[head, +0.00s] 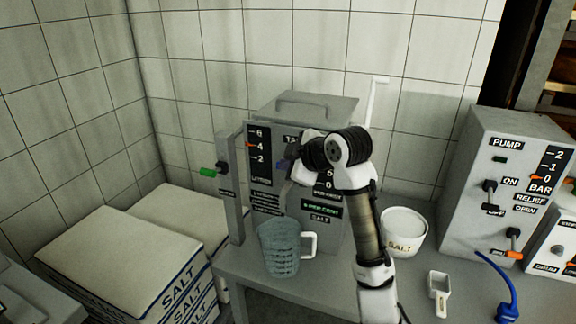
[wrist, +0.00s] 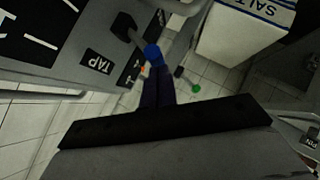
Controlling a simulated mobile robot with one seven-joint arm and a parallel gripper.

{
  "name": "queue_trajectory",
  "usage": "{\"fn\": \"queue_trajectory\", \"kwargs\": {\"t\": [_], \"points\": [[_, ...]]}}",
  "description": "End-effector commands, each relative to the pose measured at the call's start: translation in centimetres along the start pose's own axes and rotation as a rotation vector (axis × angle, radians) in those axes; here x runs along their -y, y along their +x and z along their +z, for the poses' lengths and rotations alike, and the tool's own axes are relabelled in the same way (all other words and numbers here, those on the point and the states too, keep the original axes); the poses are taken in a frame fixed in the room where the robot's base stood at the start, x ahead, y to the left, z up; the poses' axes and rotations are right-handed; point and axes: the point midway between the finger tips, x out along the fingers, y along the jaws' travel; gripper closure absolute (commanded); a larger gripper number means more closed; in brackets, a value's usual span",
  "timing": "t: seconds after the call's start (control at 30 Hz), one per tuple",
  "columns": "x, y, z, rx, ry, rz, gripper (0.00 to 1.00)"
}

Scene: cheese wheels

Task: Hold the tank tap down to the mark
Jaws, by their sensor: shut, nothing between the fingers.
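The grey tank (head: 318,104) stands on the bench in the head view, with a scale marked 2, 4 and 6 and an orange pointer near 4. In the wrist view its front (wrist: 75,35) carries a TAP label, and a tap lever with a blue knob (wrist: 152,52) sticks out. My gripper (head: 288,158) is in front of the tank face. In the wrist view its dark fingers (wrist: 156,82) are shut and empty, with their tips close to the blue knob; I cannot tell whether they touch. A clear jug (head: 279,247) with a white handle stands below, in front of the tank.
A green-ended handle (head: 207,172) projects left of the tank. A salt tub (head: 403,231) and a white scoop (head: 438,291) are to the right. Salt sacks (head: 120,262) are stacked at left.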

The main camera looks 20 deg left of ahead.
Motion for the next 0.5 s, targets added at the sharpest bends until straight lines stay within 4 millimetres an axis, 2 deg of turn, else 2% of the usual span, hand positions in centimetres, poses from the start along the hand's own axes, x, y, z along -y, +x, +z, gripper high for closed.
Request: {"fn": "queue_trajectory", "kwargs": {"t": [0.27,0.5], "points": [[0.9,0.5,0.5,0.001,-0.048,0.048,1.0],[2.4,1.3,1.4,0.0,-0.153,0.154,1.0]]}}
